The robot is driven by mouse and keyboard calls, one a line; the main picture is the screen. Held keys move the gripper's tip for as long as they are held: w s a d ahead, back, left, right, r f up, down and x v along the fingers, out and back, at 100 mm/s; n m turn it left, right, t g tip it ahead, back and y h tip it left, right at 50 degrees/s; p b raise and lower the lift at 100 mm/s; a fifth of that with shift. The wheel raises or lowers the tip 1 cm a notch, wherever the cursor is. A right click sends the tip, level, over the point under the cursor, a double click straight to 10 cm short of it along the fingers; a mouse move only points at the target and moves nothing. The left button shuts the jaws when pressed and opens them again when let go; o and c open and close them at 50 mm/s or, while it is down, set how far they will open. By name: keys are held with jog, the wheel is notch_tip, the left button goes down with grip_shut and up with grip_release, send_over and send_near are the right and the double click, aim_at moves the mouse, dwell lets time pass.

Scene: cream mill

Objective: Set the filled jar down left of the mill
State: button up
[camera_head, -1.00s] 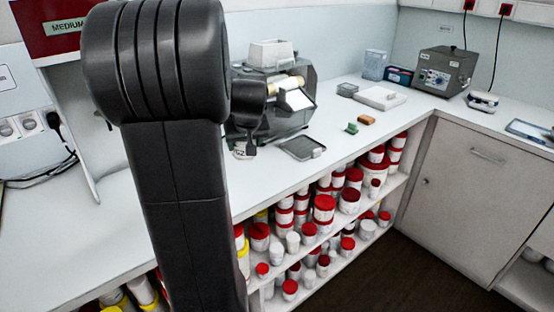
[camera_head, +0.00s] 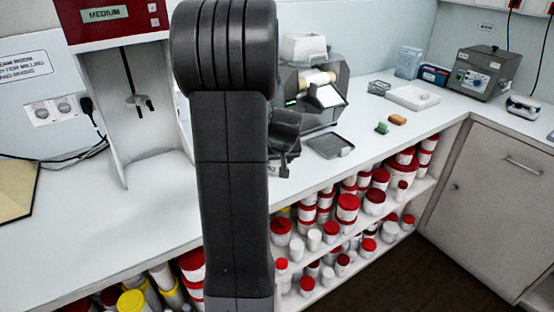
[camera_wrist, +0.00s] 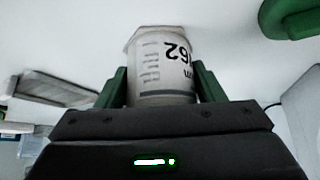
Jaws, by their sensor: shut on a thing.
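My gripper (camera_wrist: 160,88) has its green fingers on both sides of a pale jar (camera_wrist: 162,62) and is shut on it. The jar has a printed label ending in "62". In the head view only a small part of the jar (camera_head: 273,169) shows, low beside my dark arm, near the counter's front edge. I cannot tell whether it touches the counter or what is in it. The mill (camera_head: 329,95), grey with pale rollers and a white hopper, stands on the counter behind and right of the jar. My arm hides its left part.
A flat grey tray (camera_head: 330,145) lies in front of the mill, with a green block (camera_head: 382,128) and an orange block (camera_head: 398,119) to its right. A red-topped machine (camera_head: 110,15) stands at left. The counter (camera_head: 110,225) left of my arm is largely clear.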

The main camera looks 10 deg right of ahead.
jog(key=o, duration=1)
jog(key=shift+f, duration=0.1)
jog(key=shift+c, duration=0.2)
jog(key=shift+s+r, duration=0.25)
jog(key=shift+r, duration=0.4)
jog(key=v, duration=1.1)
